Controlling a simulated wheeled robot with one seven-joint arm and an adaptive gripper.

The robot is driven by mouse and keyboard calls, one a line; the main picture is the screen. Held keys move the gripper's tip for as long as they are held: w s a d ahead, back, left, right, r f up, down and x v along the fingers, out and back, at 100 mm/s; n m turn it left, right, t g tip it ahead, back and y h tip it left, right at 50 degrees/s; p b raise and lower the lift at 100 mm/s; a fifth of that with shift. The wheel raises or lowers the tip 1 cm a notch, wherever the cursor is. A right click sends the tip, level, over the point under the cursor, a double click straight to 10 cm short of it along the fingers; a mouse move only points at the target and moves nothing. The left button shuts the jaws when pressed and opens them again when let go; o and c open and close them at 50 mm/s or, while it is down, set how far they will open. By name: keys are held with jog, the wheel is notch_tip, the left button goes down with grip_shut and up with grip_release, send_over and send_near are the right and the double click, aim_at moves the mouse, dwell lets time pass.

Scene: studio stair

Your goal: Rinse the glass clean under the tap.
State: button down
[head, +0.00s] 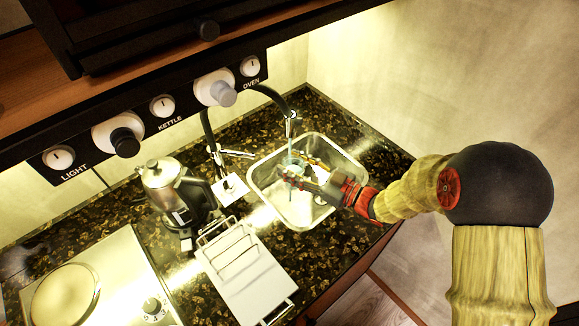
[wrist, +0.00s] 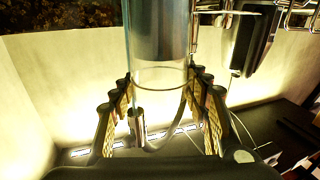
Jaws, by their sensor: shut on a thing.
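My gripper (head: 300,172) reaches over the sink (head: 333,154) from the right and is shut on the clear glass (head: 291,162). In the wrist view my gripper (wrist: 160,90) has its fingers on both sides of the glass (wrist: 158,45), with its round rim showing between them. The tap has a black hose and a metal nozzle (head: 290,124), just above the glass in the head view; the nozzle (wrist: 138,122) also shows in the wrist view. A bluish streak shows between nozzle and glass, too small to tell for sure as water. Any dirt on the glass cannot be made out.
The tap lever (head: 236,153) stands left of the sink. A metal kettle (head: 163,184), a white rack-like appliance (head: 245,275) and a hotplate (head: 66,296) stand on the dark speckled counter. A panel of knobs (head: 163,106) overhangs the back.

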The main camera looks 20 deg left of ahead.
jog(key=shift+s+d+p, duration=0.1)
jog(key=shift+s+d, duration=0.2)
jog(key=shift+s, duration=0.5)
jog(key=shift+s+d+p, duration=0.15)
jog(key=shift+s+d, duration=0.15)
jog(key=shift+s, duration=0.5)
jog(key=shift+s+d+p, duration=0.1)
jog(key=shift+s+d, duration=0.2)
jog(key=shift+s, duration=0.5)
jog(key=shift+r, duration=0.1)
jog(key=s+d+r+p, duration=0.1)
jog(key=s+r+p, duration=0.2)
jog(key=s+r, duration=0.1)
jog(key=shift+s+d+p, duration=0.35)
jog(key=shift+d, duration=0.05)
dwell(0.4)
